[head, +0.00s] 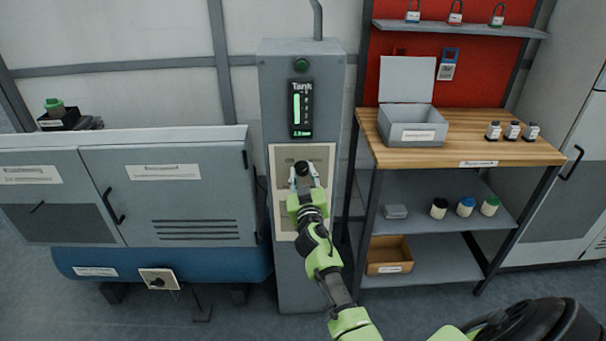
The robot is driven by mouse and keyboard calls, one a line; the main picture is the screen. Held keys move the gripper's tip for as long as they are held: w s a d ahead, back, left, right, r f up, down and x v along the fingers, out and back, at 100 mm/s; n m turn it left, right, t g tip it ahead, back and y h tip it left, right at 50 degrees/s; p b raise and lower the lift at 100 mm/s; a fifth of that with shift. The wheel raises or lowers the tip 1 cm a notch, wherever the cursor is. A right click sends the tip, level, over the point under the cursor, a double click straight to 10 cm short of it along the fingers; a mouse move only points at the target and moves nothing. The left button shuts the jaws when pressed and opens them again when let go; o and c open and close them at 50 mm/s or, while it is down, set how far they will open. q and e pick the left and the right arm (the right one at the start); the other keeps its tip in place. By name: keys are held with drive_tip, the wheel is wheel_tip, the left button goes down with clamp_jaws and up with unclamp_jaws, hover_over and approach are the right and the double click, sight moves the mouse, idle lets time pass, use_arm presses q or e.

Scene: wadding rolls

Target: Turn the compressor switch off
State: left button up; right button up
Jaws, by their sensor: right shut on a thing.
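A grey column (275,95) stands in the middle of the head view with a beige switch panel (287,156) on its front. A black switch knob (301,167) shows on the panel, just beyond my fingertips. My right gripper (303,179) reaches up to the panel from below and is shut on the knob. The fingers and wrist cover the knob's lower part and much of the panel, so its exact setting and any markings there cannot be read. My left gripper is not in view.
A lit tank gauge (301,109) and a green lamp (301,65) are above the panel. A grey cabinet (190,210) over a blue tank (225,267) stands left. A workbench (470,151) with a grey box (412,128) stands close on the right.

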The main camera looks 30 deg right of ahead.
drive_tip(key=shift+n, duration=1.7)
drive_tip(key=n, duration=0.5)
drive_tip(key=shift+r+p, duration=0.15)
drive_tip(key=shift+p, duration=0.25)
drive_tip(key=n, duration=0.4)
drive_tip(key=shift+n+g+p, duration=0.3)
drive_tip(key=shift+g+p, duration=0.1)
drive_tip(key=shift+n+h+p, duration=0.4)
drive_tip(key=shift+n+p, duration=0.05)
drive_tip(key=shift+n, duration=1.35)
drive_tip(key=shift+r+n, duration=0.1)
drive_tip(key=shift+n, duration=0.2)
drive_tip(key=o, duration=1)
drive_tip(key=shift+o, duration=0.6)
drive_tip(key=shift+w+d, duration=0.1)
drive_tip(key=shift+f, duration=0.2)
